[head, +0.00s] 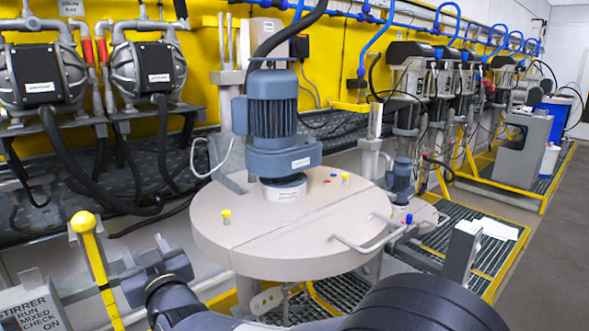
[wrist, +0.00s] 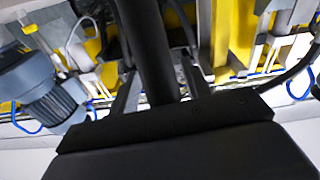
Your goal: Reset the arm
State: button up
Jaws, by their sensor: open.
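My gripper (head: 146,252) shows at the lower left of the head view, in front of the round beige drum lid (head: 290,225) and to the left of it. Its two grey fingers stand apart with nothing seen held. In the wrist view my gripper (wrist: 158,78) is open, with a finger on each side of a thick black tube (wrist: 150,40). I cannot tell whether the tube is between the fingers or beyond them. The blue-grey agitator motor (head: 272,110) stands on the lid; a similar motor (wrist: 45,88) shows tilted in the wrist view.
A yellow-knobbed lever (head: 92,250) and a stirrer sign (head: 35,305) stand near my gripper at the left. A bent lid handle (head: 365,243) and grey upright bracket (head: 462,250) are at the right. Pumps (head: 148,75) line the yellow wall. Floor (head: 550,250) is clear at far right.

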notch_tip(320, 180, up, 2)
jog(key=shift+r+p, duration=0.15)
jog(key=shift+p, duration=0.7)
jog(key=s+d+r, duration=0.2)
jog(key=s+d, duration=0.6)
jog(key=s, duration=0.2)
jog(key=shift+d+r+p, duration=0.25)
jog(key=shift+r+p, duration=0.05)
jog(key=shift+p, duration=0.05)
